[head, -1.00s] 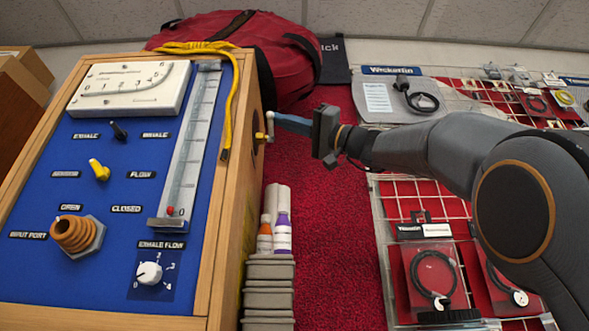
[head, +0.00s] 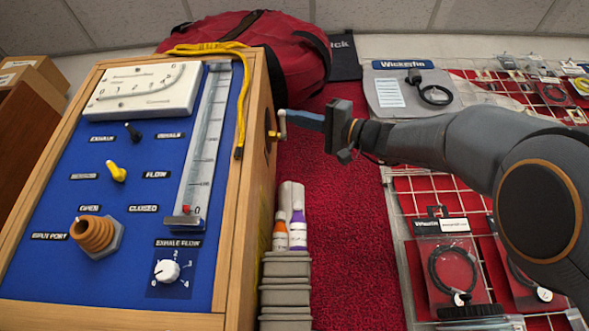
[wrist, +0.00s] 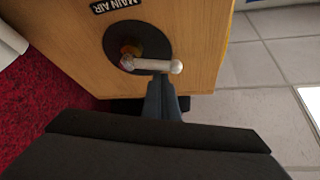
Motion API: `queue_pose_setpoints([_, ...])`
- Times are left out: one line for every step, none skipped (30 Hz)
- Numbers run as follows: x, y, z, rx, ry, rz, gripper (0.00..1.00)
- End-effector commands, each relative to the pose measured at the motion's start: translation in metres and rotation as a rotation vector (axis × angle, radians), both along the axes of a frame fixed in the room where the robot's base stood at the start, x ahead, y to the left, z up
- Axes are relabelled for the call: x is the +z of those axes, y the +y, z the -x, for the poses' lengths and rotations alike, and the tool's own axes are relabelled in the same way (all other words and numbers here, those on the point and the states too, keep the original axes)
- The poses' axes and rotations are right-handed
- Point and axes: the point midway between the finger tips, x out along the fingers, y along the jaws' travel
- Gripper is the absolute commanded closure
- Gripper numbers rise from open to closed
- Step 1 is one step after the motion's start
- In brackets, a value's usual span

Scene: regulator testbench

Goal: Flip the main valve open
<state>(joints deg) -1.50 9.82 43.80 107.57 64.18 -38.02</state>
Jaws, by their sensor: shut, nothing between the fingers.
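The main valve is on the right side wall of the wooden testbench box. In the wrist view its pale lever (wrist: 150,66) lies roughly crosswise over a round black plate (wrist: 137,46), under an upside-down "MAIN AIR" label (wrist: 115,5). A yellow-orange hub shows behind the lever. In the head view the lever (head: 282,124) is small, upright and seen edge-on. My gripper (wrist: 161,82) has its blue-grey fingers together, tips right at the lever; I cannot tell whether they touch it. In the head view my gripper (head: 288,116) reaches the lever from the right.
The blue panel (head: 130,190) carries switches, a gauge and an orange port. A yellow cord (head: 243,110) hangs over the box edge. Bottles (head: 298,230) and stacked grey trays (head: 286,285) stand beside the box below the valve. A red bag (head: 290,60) lies behind; wire racks stand right.

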Motion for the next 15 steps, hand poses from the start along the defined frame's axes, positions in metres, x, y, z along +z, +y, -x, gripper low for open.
queue_pose_setpoints([0.008,-0.001,0.000,0.000,0.000,0.000,1.00])
queue_pose_setpoints([0.011,-0.001,0.000,0.001,-0.001,0.000,1.00])
queue_pose_setpoints([0.015,-0.002,-0.001,0.001,0.000,0.000,1.00])
queue_pose_setpoints([0.018,-0.002,-0.002,0.002,0.001,-0.001,1.00])
queue_pose_setpoints([0.021,-0.002,-0.002,0.002,0.001,-0.001,1.00])
queue_pose_setpoints([0.026,-0.003,-0.002,0.002,0.000,-0.001,1.00])
queue_pose_setpoints([0.029,-0.003,-0.002,0.003,-0.001,-0.001,1.00])
queue_pose_setpoints([0.032,-0.004,-0.003,0.003,0.000,-0.001,1.00])
queue_pose_setpoints([0.036,-0.004,-0.004,0.003,0.000,-0.001,1.00])
queue_pose_setpoints([0.034,-0.008,-0.004,0.002,0.000,-0.001,1.00])
queue_pose_setpoints([0.027,-0.016,-0.003,0.001,-0.001,0.000,1.00])
queue_pose_setpoints([0.020,-0.025,-0.003,0.000,0.001,-0.001,1.00])
queue_pose_setpoints([0.016,-0.030,-0.002,-0.001,0.001,-0.001,1.00])
queue_pose_setpoints([0.013,-0.036,-0.001,-0.001,0.001,-0.001,1.00])
queue_pose_setpoints([0.008,-0.044,0.000,0.000,0.001,-0.001,1.00])
